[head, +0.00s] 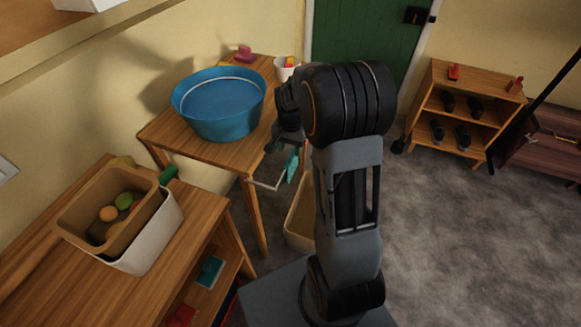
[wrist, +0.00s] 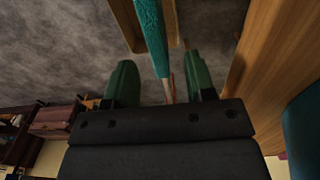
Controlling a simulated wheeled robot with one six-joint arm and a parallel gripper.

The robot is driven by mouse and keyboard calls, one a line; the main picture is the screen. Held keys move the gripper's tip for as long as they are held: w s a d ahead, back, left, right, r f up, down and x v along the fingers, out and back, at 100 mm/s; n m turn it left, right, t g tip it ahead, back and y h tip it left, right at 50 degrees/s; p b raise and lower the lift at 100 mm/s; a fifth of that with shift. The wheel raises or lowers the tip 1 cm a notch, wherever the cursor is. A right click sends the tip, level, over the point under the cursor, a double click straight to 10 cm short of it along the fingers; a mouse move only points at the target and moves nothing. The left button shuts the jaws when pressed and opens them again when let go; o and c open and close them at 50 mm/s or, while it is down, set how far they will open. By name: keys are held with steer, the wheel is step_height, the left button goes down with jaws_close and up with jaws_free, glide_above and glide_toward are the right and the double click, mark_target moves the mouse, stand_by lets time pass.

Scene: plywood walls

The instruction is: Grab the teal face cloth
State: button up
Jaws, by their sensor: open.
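The teal face cloth (head: 292,166) hangs from a pale rail (head: 265,186) at the end of the wooden table, partly hidden by my arm. In the wrist view the cloth (wrist: 151,34) is a narrow teal strip reaching down to the gap between my fingers. My gripper (wrist: 160,80) is open, with one green finger on either side of the line of the cloth. Neither finger visibly touches it. In the head view my arm hides most of the gripper.
A blue basin (head: 222,112) stands on the table (head: 165,132), with a white cup (head: 285,72) behind it. A tan bin (head: 298,222) stands on the floor below the cloth. At left, a brown bin (head: 78,207) rests in a white one on a cabinet.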

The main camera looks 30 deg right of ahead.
mark_target(291, 157)
steer(key=shift+s+f+b, duration=0.15)
steer(key=shift+f+b, duration=0.1)
steer(key=shift+f, duration=1.55)
steer(key=shift+s+f+b, duration=0.1)
steer(key=shift+f+b, duration=0.15)
steer(key=shift+f, duration=1.55)
jaws_close()
